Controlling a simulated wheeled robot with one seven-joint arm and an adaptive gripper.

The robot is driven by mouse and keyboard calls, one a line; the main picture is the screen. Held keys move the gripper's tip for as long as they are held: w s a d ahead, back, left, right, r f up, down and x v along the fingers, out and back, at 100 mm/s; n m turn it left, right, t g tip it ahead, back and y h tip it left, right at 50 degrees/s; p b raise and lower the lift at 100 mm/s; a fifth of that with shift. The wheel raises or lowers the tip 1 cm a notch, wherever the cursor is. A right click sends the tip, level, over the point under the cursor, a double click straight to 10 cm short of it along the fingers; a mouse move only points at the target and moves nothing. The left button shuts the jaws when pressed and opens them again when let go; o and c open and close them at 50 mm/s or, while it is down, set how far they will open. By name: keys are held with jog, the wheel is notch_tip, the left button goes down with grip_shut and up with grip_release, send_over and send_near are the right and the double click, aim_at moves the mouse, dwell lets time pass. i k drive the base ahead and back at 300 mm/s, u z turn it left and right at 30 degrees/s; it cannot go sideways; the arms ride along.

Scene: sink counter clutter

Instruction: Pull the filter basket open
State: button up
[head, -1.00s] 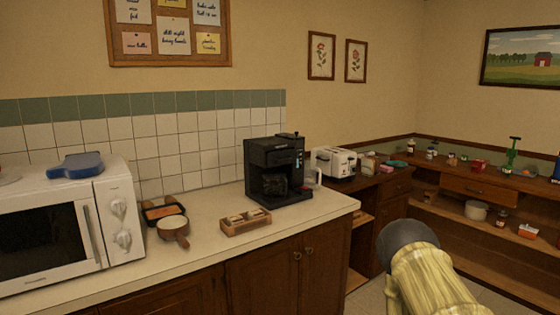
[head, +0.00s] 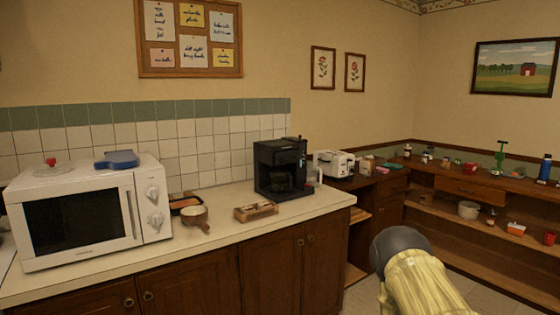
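A black coffee machine (head: 281,169) stands on the pale counter, near its right end. Its dark front holds what looks like a carafe and the filter basket area, but the basket's edges are too dark to make out. My arm reaches up at the lower right of the head view, well to the right of and in front of the machine. My gripper's fingers do not show, so I cannot see whether it holds anything.
A white microwave (head: 91,215) with a blue board (head: 118,159) on top stands at the left. A pan (head: 195,217) and a wooden box (head: 255,211) sit on the counter (head: 335,198) left of the machine. A white toaster (head: 334,163) is beyond it.

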aim_at(285, 156)
jog(key=u, duration=0.65)
jog(key=i, duration=0.9)
jog(key=u, duration=0.45)
jog(key=i, duration=0.95)
jog(key=z, duration=0.45)
